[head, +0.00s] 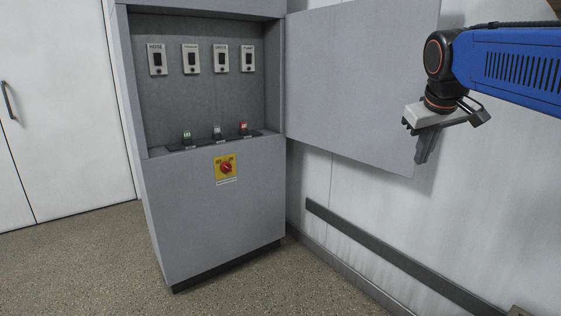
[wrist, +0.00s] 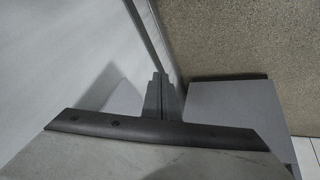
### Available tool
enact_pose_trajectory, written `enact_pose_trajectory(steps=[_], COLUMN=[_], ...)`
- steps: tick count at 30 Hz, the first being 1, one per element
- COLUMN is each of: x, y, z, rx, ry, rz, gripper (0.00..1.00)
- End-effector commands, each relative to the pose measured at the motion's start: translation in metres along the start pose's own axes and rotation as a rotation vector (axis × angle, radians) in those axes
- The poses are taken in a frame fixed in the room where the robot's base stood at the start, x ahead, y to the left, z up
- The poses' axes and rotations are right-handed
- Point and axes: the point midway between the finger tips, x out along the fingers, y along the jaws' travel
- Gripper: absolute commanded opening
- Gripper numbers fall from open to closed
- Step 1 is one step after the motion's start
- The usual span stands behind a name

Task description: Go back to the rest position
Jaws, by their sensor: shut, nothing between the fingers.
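My gripper (head: 421,158) hangs from my blue arm at the upper right of the head view. It points downward, in front of the open cabinet door's right edge in the picture. Its fingers are together with nothing between them. In the wrist view the closed fingers (wrist: 159,78) point up the picture, past the dark bar of the gripper body.
A grey control cabinet (head: 215,230) stands left of my gripper, with switches, coloured buttons and a red rotary knob (head: 226,168) on a yellow plate. Its door (head: 350,80) is swung open to the right. A dark rail (head: 400,260) runs along the wall. Speckled floor (head: 90,265) is clear in front.

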Motion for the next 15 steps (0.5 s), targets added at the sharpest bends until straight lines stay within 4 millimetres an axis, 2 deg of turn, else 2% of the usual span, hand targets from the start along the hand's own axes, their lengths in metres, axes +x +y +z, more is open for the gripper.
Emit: enact_pose_trajectory(steps=[1, 8, 15], x=[0.003, 0.03, 0.068], y=[-0.009, -0.053, -0.098], z=[0.023, 0.122, 0.23], rx=[0.01, 0.062, 0.126], ry=[-0.002, -0.02, -0.043], rz=[-0.012, -0.07, -0.126], gripper=[0.0, 0.0, 0.0])
